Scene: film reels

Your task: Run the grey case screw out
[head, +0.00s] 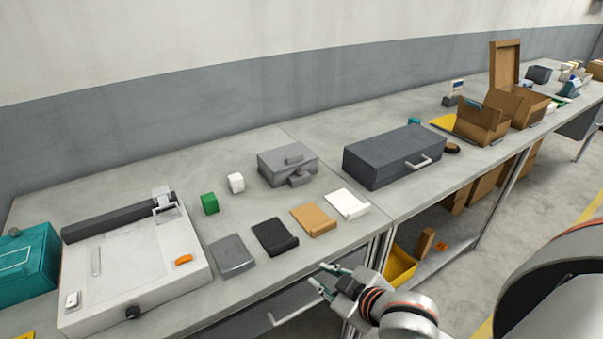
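A light grey case (276,166) sits shut on the bench at the middle of the head view. I cannot tell whether that fitting is the screw; no screw shows clearly. My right gripper (317,275) is in front of the bench's front edge, below and apart from the case. Its teal-tipped fingers are spread, with nothing between them. My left gripper is not in view.
A large dark grey box (376,158) with a handle stands right of the case. White, tan, black and grey flat items lie along the front edge. Small green (209,204) and white (236,183) blocks are left of the case. A machine (130,260) fills the left.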

